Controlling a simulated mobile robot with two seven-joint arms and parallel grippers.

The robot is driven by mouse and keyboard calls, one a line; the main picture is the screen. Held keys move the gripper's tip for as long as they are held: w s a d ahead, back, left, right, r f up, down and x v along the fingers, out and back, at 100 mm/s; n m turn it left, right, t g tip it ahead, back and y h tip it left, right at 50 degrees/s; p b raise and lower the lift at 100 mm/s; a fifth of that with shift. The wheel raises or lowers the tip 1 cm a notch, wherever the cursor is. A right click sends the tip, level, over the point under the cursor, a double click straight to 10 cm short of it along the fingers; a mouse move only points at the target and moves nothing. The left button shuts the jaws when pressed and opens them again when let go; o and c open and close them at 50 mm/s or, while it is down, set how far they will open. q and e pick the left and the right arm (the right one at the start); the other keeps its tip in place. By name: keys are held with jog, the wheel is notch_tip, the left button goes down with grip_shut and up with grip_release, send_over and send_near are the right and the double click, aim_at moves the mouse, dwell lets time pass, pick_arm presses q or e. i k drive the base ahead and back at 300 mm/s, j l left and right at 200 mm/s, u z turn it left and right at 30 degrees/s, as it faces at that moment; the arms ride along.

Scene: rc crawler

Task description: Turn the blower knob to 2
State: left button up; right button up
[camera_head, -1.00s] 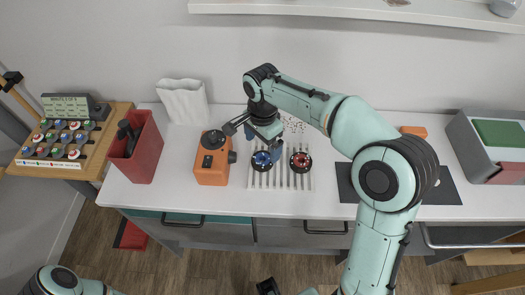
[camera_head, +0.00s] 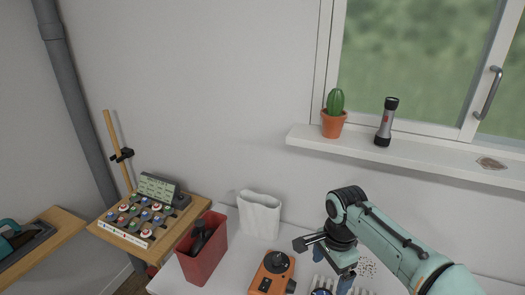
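An orange box-shaped unit (camera_head: 262,281) stands at the bottom centre, cut off by the lower edge. It has a round black dial (camera_head: 277,263) on top and a dark side knob (camera_head: 291,286). I cannot tell which is the blower knob, and no setting is readable. My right gripper (camera_head: 330,271) is above the table, to the right of the orange unit and apart from it. Its blue fingers look spread, with nothing between them. A dark round part with blue (camera_head: 321,292) shows at the lower edge below it. My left gripper is out of view.
A red bin (camera_head: 203,258) with a dark item inside and a white holder (camera_head: 260,216) stand left and behind. A button board (camera_head: 140,215) sits on a wooden stand at left. A windowsill (camera_head: 400,152) holds a cactus (camera_head: 335,113) and a flashlight (camera_head: 387,122).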

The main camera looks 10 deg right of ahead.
aim_at(277, 259)
jog(key=k, duration=1)
